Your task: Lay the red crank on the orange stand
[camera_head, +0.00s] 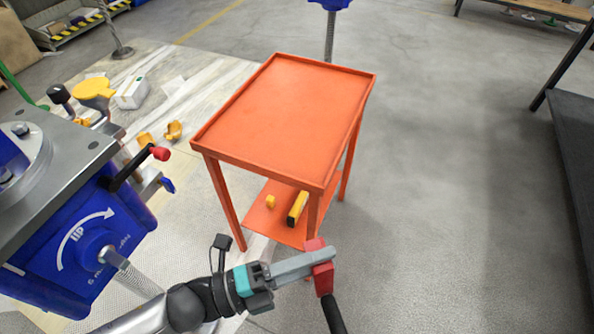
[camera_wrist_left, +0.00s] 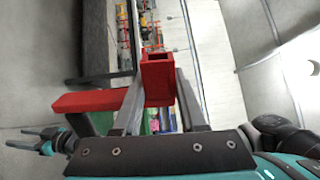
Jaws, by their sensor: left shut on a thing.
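The orange stand (camera_head: 285,100) is a small table with a rimmed, empty top and a lower shelf. My left gripper (camera_head: 312,261) is shut on the red crank (camera_head: 323,278), in front of the stand's near right corner in the head view. The crank's black handle (camera_head: 333,315) points down and runs out of the picture. In the left wrist view the crank's square socket (camera_wrist_left: 158,75) sits between the fingers, and its red arm (camera_wrist_left: 95,102) extends left. What looks like my right gripper (camera_wrist_left: 25,138) shows small at the left; its jaw opening is unclear.
A blue screw jack (camera_head: 85,250) with a grey top plate stands at the left. A yellow piece (camera_head: 297,208) lies on the stand's lower shelf. A dark bench (camera_head: 575,130) stands at the right. The floor between stand and bench is clear.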

